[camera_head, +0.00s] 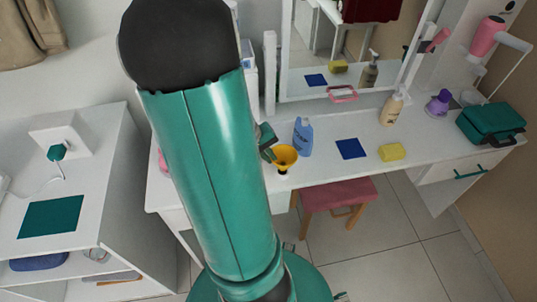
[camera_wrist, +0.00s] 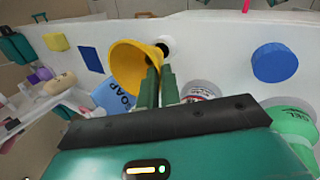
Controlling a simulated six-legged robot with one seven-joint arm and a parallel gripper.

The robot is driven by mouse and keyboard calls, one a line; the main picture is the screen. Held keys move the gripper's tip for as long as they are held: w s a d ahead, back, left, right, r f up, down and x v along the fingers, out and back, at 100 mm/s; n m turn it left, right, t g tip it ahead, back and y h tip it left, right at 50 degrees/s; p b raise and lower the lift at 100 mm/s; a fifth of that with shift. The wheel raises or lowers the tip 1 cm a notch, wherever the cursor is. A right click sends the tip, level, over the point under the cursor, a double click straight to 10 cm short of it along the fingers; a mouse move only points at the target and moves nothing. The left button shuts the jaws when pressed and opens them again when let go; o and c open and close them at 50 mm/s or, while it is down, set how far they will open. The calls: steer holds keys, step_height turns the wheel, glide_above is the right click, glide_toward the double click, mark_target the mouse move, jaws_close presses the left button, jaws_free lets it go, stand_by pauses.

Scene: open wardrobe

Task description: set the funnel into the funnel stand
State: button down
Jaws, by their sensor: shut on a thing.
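The yellow funnel (camera_head: 285,155) is near the front edge of the white dressing table, wide mouth tilted. In the wrist view the funnel (camera_wrist: 130,66) is gripped at its side between the green fingers of my gripper (camera_wrist: 158,78). In the head view my gripper (camera_head: 268,145) shows just left of the funnel, partly behind my arm. A white ring with a dark opening (camera_wrist: 166,45) shows just beyond the funnel in the wrist view. It may be the funnel stand, but the funnel partly covers it. I cannot tell whether they touch.
A blue soap bottle (camera_head: 303,136) stands close behind the funnel. A blue square (camera_head: 351,149) and yellow sponge (camera_head: 391,152) lie to the right. The wrist view also shows a round blue thing (camera_wrist: 274,62) and green bottle (camera_wrist: 292,118). A pink stool (camera_head: 338,195) stands below.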

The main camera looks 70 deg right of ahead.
steer(key=shift+f, duration=1.4)
steer(key=c, duration=1.5)
jaws_free()
steer(key=shift+c, duration=0.2)
steer(key=v, duration=1.3)
steer(key=shift+w+r, duration=0.25)
steer(key=shift+r, duration=0.1)
steer(key=shift+a, duration=0.15)
